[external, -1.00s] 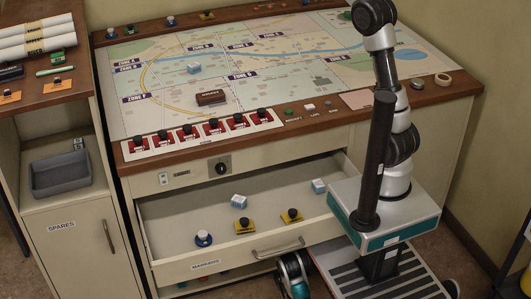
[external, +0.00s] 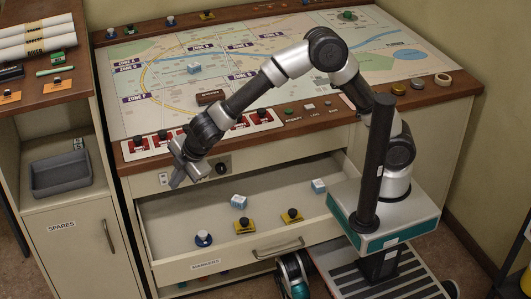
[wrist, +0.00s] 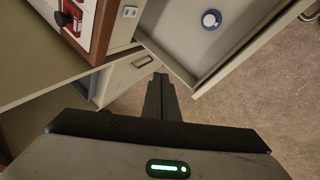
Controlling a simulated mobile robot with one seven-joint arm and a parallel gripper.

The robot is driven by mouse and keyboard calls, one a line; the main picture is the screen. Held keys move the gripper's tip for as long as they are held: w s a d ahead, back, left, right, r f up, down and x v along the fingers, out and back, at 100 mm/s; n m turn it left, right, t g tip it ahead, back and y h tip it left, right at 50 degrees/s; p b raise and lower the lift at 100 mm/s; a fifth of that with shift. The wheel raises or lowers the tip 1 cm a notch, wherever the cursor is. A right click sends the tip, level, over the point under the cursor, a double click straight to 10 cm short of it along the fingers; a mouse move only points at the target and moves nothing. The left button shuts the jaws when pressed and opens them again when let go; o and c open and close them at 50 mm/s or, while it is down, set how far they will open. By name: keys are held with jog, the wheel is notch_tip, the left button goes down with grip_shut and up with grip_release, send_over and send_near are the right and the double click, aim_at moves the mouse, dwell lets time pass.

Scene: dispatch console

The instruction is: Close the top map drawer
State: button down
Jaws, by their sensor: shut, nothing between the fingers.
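The top map drawer (external: 225,267) is pulled out from the console, with a metal handle (external: 279,249) on its front. It holds two light-blue blocks, two yellow markers and a blue round marker (external: 203,238). In the wrist view the drawer (wrist: 240,57) shows at the upper right with the blue marker inside. My gripper (external: 174,186) is shut and empty, above the drawer's left side near the console front. In the wrist view its closed fingers (wrist: 160,78) point toward the floor beside the drawer's corner.
The map table (external: 300,60) above carries a row of red switches and a brown block (external: 210,97). A cabinet labelled SPARES (external: 75,240) with a grey bin (external: 60,175) stands at left. Bare floor (wrist: 255,110) lies beside the drawer.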

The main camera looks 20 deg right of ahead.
jog(key=s+d+f+n+h, duration=0.2)
jog(key=s+d+f, duration=0.3)
jog(key=s, duration=0.3)
jog(key=s+d+f+n+h, duration=0.1)
jog(key=s+d+f+n, duration=0.2)
jog(key=s+d+f, duration=0.35)
jog(key=s+d+f+n+t+h, duration=0.1)
jog(key=s+d+n+t, duration=0.1)
jog(key=s+d+n, duration=0.45)
jog(key=s+d+f+n+t, duration=0.1)
jog(key=s+d+t, duration=0.2)
jog(key=d, duration=0.6)
jog(key=b, duration=0.2)
send_near(274, 236)
notch_tip(274, 236, down, 4)
jog(key=shift+w+b, duration=0.4)
jog(key=shift+w, duration=1.65)
